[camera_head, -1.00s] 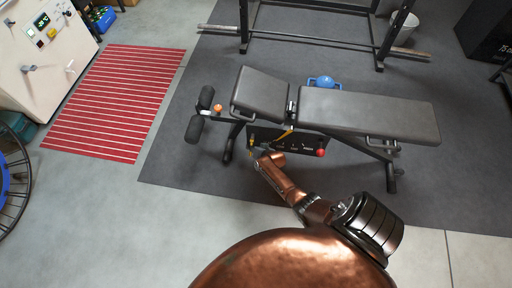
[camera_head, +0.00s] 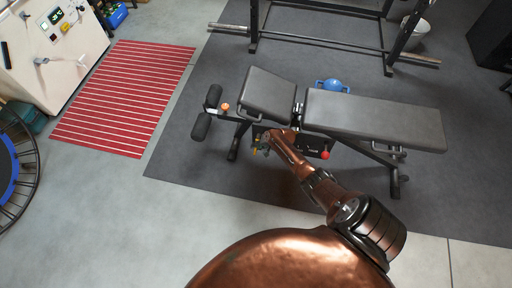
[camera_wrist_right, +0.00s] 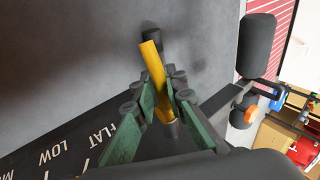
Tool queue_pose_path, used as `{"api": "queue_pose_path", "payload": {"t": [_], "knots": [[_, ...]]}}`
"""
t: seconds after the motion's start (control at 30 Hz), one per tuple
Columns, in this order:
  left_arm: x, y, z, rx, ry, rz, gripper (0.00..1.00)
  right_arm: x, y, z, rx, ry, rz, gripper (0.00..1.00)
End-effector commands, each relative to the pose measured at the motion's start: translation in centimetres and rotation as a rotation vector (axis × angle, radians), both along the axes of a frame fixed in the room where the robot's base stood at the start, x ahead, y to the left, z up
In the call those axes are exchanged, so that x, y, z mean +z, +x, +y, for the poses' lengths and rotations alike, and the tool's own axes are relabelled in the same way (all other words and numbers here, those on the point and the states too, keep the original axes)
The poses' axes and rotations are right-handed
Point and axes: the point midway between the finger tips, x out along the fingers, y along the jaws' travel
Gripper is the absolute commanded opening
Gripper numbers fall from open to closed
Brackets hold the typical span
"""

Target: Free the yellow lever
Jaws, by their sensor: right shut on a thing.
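The yellow lever (camera_wrist_right: 153,62) stands out from the bench's black label plate (camera_wrist_right: 62,150) in the right wrist view, with a dark tip at its upper end. My right gripper (camera_wrist_right: 160,98) has its green fingers on either side of the lever, shut on it. In the head view the right gripper (camera_head: 265,142) is at the plate under the bench (camera_head: 370,117), near the hinge between the two pads. The arm and gripper hide most of the lever there. My left gripper is not in view.
The plate has a red knob (camera_head: 325,155) at its right end. Foam rollers (camera_head: 201,126) and an orange knob (camera_head: 225,106) are left of the gripper. A blue kettlebell (camera_head: 332,85) sits behind the bench. The rack (camera_head: 320,39) stands at the back.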

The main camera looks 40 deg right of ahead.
Motion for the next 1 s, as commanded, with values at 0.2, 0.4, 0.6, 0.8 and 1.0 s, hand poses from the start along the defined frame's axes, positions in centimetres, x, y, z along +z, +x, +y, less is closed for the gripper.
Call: {"api": "queue_pose_path", "payload": {"t": [0.2, 0.4, 0.6, 0.8, 1.0], "knots": [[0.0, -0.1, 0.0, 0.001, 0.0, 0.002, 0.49, -0.2, -0.3, 0.0, 0.0, 0.003, 0.007, 0.0], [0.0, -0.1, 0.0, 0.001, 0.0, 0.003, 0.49, -0.2, -0.3, 0.0, 0.0, 0.002, 0.007, 0.17], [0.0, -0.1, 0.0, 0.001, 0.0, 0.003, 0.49, -0.1, -0.1, 0.0, 0.0, 0.002, 0.004, 0.19], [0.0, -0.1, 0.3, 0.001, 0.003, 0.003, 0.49, 0.2, -0.2, 0.0, 0.0, 0.002, 0.001, 0.19], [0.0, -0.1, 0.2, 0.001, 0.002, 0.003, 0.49, 1.6, -1.1, -0.5, 0.002, 0.001, 0.0, 0.19]]}}
